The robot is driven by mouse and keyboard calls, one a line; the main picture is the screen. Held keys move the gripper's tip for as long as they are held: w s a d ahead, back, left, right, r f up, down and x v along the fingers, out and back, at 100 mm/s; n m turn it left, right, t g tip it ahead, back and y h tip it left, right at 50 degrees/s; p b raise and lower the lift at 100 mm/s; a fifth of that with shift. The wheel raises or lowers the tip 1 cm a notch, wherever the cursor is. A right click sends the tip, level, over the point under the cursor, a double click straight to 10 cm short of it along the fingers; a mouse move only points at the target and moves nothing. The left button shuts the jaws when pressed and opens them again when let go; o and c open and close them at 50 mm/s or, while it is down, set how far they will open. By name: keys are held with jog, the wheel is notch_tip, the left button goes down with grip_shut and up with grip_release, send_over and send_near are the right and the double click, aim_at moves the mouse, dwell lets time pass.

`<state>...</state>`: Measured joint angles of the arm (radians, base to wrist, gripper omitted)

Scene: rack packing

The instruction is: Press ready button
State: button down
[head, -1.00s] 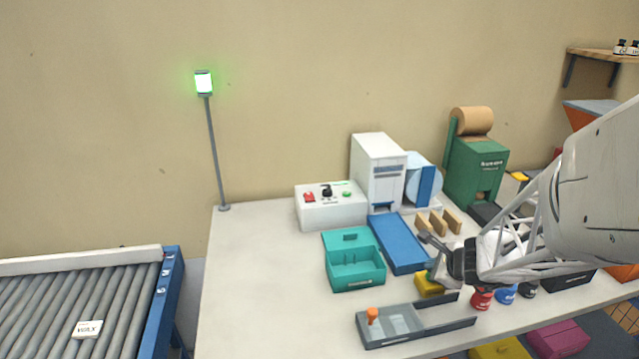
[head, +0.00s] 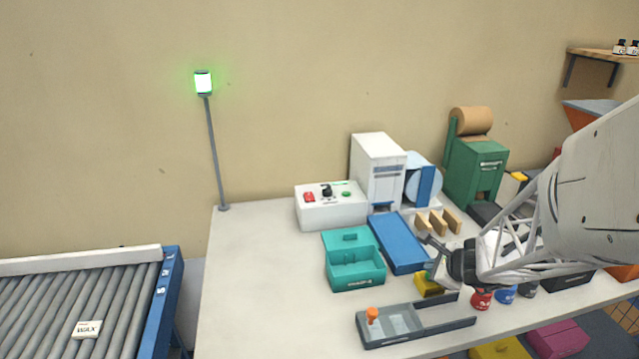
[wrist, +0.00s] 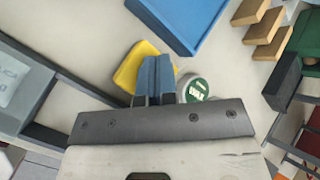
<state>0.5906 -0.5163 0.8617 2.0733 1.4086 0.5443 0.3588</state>
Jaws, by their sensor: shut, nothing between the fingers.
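A white control box (head: 330,212) stands at the back left of the table. On its top are a green button (head: 346,194), a red button or switch (head: 309,197) and a black knob (head: 327,191). The green button looks like the ready button, but its label is too small to read. My gripper (head: 426,240) is to the right of the box and nearer the front, well apart from it. In the wrist view my gripper (wrist: 155,78) has its blue fingers together and empty, above a yellow block (wrist: 130,70).
A grey tray (head: 415,325) is at the front. A white machine (head: 378,170) stands at the back. A lamp (head: 203,83) glows green. The table's left side is clear.

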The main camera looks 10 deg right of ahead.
jog(key=shift+f, duration=0.35)
jog(key=shift+r, duration=0.15)
dwell(0.3)
jog(key=shift+r, duration=0.45)
jog(key=shift+r, duration=2.85)
